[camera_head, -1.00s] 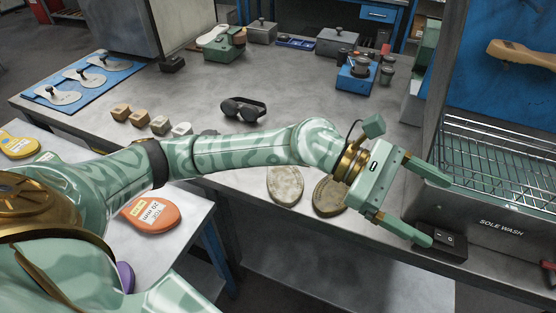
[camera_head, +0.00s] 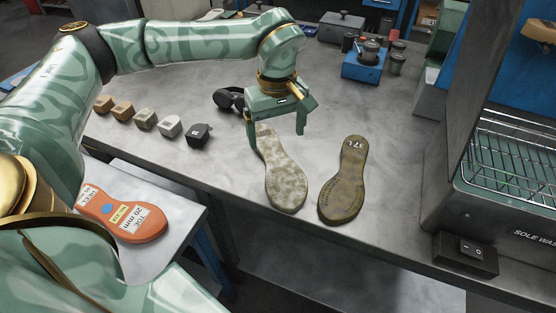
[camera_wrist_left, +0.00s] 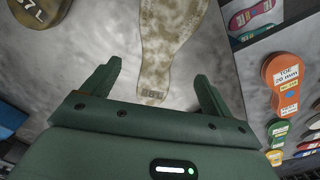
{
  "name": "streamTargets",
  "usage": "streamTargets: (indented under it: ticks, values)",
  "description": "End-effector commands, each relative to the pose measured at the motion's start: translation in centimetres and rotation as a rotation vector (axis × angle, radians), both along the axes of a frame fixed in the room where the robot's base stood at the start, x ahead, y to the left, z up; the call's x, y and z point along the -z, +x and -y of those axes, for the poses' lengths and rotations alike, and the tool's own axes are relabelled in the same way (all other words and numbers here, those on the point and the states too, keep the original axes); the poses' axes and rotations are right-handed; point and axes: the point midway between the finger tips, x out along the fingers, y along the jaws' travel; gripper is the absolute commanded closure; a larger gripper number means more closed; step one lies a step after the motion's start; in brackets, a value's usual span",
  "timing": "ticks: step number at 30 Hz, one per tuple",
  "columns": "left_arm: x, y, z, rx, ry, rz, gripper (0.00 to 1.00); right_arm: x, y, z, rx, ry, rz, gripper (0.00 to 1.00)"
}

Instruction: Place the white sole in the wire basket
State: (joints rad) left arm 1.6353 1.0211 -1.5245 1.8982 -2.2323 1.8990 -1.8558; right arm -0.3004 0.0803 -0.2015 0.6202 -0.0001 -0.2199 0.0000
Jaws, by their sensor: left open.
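The white sole (camera_head: 283,180) is pale and blotched with brownish dirt. It lies flat on the grey bench, its narrower end toward the back. My left gripper (camera_head: 277,138) is open and points down at that narrower end. In the left wrist view the sole (camera_wrist_left: 168,45) reaches in between the two spread fingers (camera_wrist_left: 157,75), with a gap on each side. I cannot tell how high the fingertips are above the bench. The wire basket (camera_head: 515,152) is a shiny grid in the sole wash unit at the right, partly cut off by the picture edge. My right gripper is not in view.
A dark olive sole (camera_head: 343,180) marked 37 L lies just right of the white one. A black switch box (camera_head: 465,253) sits before the wash unit. The bench between olive sole and unit is clear.

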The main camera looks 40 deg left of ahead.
Motion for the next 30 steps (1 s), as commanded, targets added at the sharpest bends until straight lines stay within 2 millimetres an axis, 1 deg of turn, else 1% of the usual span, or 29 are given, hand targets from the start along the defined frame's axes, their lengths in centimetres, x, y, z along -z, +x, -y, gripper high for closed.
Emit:
streamTargets:
  ticks: [1,3,8,10,15,18,25,26,27,29,30]
  values:
    - [1.4,0.0,0.0,0.0,0.0,-0.005,0.14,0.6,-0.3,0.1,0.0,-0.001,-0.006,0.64]
    - [2.2,0.0,0.0,0.0,-0.002,-0.003,0.14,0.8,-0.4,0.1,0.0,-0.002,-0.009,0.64]
    - [3.0,0.0,0.1,0.001,-0.001,0.0,0.14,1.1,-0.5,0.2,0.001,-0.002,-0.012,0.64]
    - [3.6,0.1,0.0,0.001,-0.002,0.0,0.14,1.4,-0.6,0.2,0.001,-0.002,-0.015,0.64]
    - [6.7,0.2,0.0,-0.001,-0.002,-0.005,0.14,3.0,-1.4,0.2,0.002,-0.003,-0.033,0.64]
    - [7.9,0.2,0.0,0.0,-0.003,-0.003,0.14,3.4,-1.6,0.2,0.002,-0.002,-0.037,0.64]
    - [7.8,0.2,0.0,-0.001,-0.002,0.002,0.14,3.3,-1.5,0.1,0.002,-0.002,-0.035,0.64]
    - [7.8,0.2,0.0,-0.001,-0.002,0.002,0.2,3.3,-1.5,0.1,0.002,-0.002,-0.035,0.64]
    - [7.8,0.2,0.0,0.0,-0.002,0.002,0.31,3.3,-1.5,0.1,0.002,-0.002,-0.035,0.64]
    - [7.8,0.2,0.0,0.0,-0.002,0.002,0.47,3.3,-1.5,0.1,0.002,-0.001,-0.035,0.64]
    - [7.8,0.2,0.0,0.0,-0.002,0.002,0.58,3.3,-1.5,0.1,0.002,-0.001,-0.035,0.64]
